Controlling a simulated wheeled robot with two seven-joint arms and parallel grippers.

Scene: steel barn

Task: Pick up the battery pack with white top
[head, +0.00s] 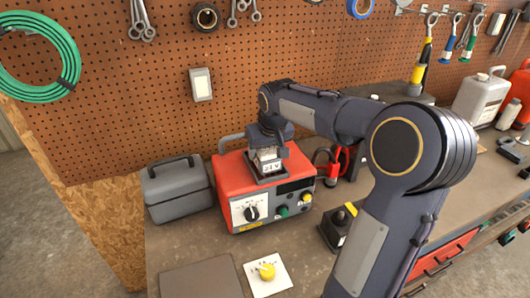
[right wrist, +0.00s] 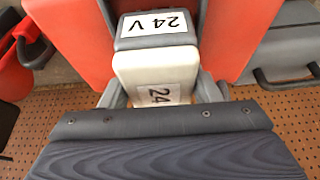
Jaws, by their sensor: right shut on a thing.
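The battery pack with white top (head: 268,166) has a "24 V" label and sits at a dark socket on top of the red charger box (head: 236,181). I cannot tell whether it is seated or slightly raised. My right gripper (head: 266,151) reaches it from above and is shut on it. In the right wrist view the pack (right wrist: 152,67) shows its white top and grey lower part, with the fingers of the gripper (right wrist: 160,92) on both sides. The red box (right wrist: 240,40) lies behind it. My left gripper is not in view.
A grey case (head: 176,190) stands left of the red box. Jugs (head: 481,97) stand at the right. A pegboard (head: 280,50) closes the back.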

